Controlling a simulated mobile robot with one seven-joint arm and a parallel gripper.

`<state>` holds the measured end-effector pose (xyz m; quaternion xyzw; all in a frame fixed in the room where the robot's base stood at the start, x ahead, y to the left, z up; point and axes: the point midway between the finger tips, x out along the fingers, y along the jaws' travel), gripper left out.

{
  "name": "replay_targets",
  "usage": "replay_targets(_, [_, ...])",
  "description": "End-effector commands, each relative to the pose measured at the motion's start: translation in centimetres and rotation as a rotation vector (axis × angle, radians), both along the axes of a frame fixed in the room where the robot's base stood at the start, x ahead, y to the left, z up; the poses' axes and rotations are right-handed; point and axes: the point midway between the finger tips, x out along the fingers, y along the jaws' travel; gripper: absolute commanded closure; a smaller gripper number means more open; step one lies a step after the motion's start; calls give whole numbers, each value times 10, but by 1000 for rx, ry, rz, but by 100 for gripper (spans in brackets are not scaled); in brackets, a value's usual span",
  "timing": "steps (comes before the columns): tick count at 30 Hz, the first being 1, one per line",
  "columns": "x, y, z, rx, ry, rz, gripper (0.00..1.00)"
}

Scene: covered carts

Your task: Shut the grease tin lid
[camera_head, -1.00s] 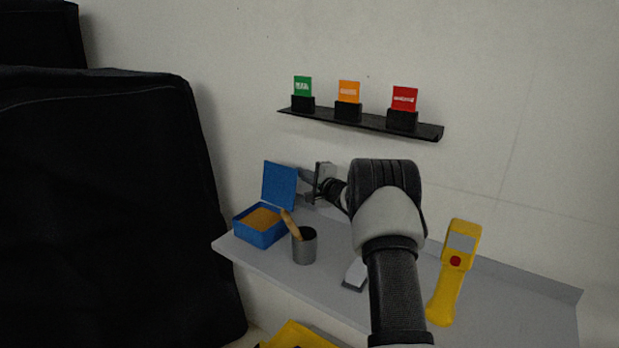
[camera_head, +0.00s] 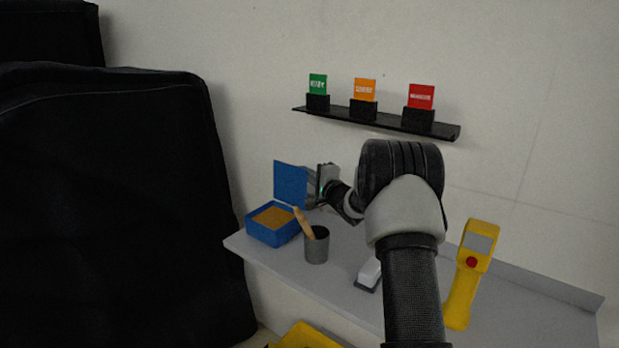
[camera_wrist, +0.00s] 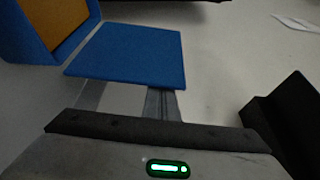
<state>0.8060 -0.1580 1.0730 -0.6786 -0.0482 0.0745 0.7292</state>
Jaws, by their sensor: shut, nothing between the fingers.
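The grease tin is a blue box (camera_head: 270,234) with orange-brown grease inside, at the left end of the grey shelf. Its blue lid (camera_head: 290,184) stands open, raised at the back edge. In the wrist view the lid (camera_wrist: 128,54) lies just beyond my fingers, with the tin (camera_wrist: 28,40) at upper left. My gripper (camera_head: 312,190) is shut and empty, close behind the lid on its right side. The fingertips are partly hidden by the lid, so I cannot tell whether they touch it.
A grey cup (camera_head: 317,246) with a wooden-handled tool stands right of the tin on the shelf (camera_head: 340,276). A white-topped item (camera_head: 369,272) and a yellow handheld device (camera_head: 470,272) are farther right. A black wall rack (camera_head: 385,121) holds three coloured cards. A black covered cart (camera_head: 110,210) stands left.

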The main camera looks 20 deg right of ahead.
Motion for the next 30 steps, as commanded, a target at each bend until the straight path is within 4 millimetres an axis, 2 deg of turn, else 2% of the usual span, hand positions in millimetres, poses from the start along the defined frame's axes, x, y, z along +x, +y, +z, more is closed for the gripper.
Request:
replay_targets(1, [-5,7,11,6,3,1,100])
replay_targets(6, [-12,19,9,3,3,2,100])
replay_targets(17, [-12,20,11,3,2,3,100])
replay_targets(20, [-12,19,21,2,1,3,100])
replay_targets(30, [-12,19,86,1,0,2,100])
